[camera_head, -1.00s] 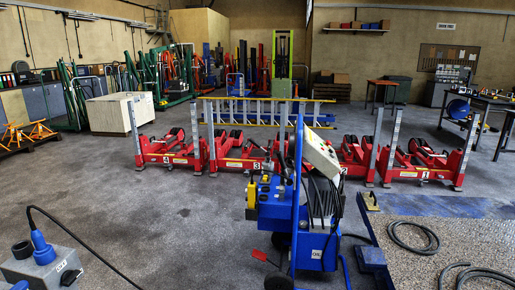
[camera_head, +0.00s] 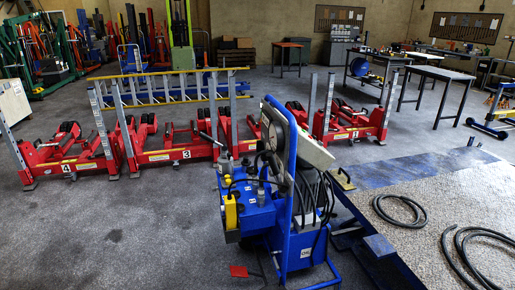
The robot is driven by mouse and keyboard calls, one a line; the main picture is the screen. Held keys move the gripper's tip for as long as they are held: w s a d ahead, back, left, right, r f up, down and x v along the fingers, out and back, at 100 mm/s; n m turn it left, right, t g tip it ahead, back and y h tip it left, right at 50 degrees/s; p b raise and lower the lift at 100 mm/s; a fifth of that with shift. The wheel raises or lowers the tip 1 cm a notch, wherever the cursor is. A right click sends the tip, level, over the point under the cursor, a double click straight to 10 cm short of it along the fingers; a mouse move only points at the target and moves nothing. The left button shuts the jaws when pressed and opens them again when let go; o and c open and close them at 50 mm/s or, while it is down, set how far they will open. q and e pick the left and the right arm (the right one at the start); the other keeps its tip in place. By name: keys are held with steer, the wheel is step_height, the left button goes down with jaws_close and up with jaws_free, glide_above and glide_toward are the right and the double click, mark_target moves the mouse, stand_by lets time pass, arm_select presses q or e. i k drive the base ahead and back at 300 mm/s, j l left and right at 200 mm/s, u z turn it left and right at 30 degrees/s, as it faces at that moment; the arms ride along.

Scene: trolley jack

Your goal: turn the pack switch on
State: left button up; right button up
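The blue wheeled power pack (camera_head: 262,218) stands upright on the floor near the middle of the view, close in front of me. A pale control box (camera_head: 310,143) sits tilted at its top right, beside the blue upright frame. Black hoses (camera_head: 312,195) hang below that box. A yellow part (camera_head: 231,212) is on the pack's left side. I cannot make out the switch or its position. Neither of my grippers is in view.
Several red jacks (camera_head: 180,154) stand in a row behind the pack, with a yellow ladder (camera_head: 170,72) behind them. A speckled platform (camera_head: 440,215) with coiled black hoses (camera_head: 400,210) lies right of the pack. The floor (camera_head: 110,235) at the left is clear.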

mark_target(260, 146)
steer(key=z, duration=0.45)
steer(key=i+j+z, duration=0.2)
steer(key=z, duration=0.15)
steer(key=i+j+z, duration=0.15)
steer(key=j+z, duration=0.15)
steer(key=j, duration=0.15)
steer(key=i+j+z, duration=0.15)
steer(key=j+z, duration=0.2)
